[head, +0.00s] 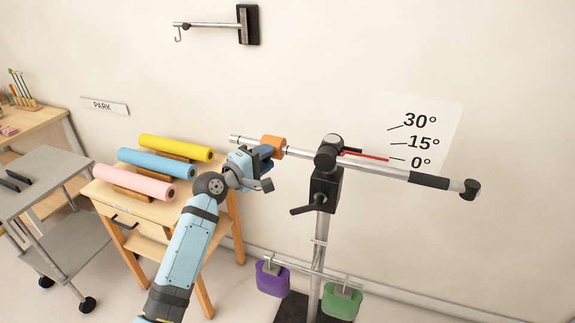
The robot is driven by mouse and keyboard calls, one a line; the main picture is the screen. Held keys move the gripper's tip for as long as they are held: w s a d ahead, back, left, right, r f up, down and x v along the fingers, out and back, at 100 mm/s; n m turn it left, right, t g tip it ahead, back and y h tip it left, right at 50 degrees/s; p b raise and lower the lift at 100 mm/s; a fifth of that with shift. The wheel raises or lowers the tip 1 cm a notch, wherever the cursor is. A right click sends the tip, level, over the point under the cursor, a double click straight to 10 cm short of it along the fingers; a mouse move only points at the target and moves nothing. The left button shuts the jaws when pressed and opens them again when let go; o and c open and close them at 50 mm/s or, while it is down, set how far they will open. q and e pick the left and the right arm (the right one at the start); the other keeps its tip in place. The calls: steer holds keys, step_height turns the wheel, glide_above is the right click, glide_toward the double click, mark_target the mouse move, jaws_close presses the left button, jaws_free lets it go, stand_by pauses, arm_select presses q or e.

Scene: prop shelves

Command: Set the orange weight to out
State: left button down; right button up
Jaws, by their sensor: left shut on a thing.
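The orange weight (273,147) sits around the left part of a silver beam (310,157), between the beam's left end and its black pivot (329,152). My left gripper (262,154) is shut on the orange weight from the front and left, and its fingers hide part of it. The beam slopes slightly down to the right, toward a black grip section and end cap. A red pointer (365,155) near the pivot lies close to the 0° mark on a white scale card (418,138). My right gripper is out of view.
A wooden table (112,203) at left holds pink, blue and yellow rolls. A grey cart (45,178) stands further left. A wall hook (210,25) is above.

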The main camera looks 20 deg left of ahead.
arm_select(q)
steer(key=a+b, duration=0.1)
steer(key=a, duration=0.5)
steer(key=shift+w+a, duration=0.15)
steer(key=shift+a, duration=0.1)
steer(key=shift+a+r, duration=0.1)
steer(key=shift+a, duration=0.2)
steer(key=shift+r, duration=0.15)
steer(key=c, duration=0.9)
jaws_free()
steer(key=shift+a, duration=0.1)
steer(key=shift+w+f, duration=0.15)
steer(key=shift+f, duration=0.05)
steer(key=shift+s+a, duration=0.2)
steer(key=shift+s, duration=0.35)
steer(key=b+v, duration=0.2)
steer(key=v, duration=1)
steer(key=shift+s+a, duration=0.25)
steer(key=shift+s, duration=0.05)
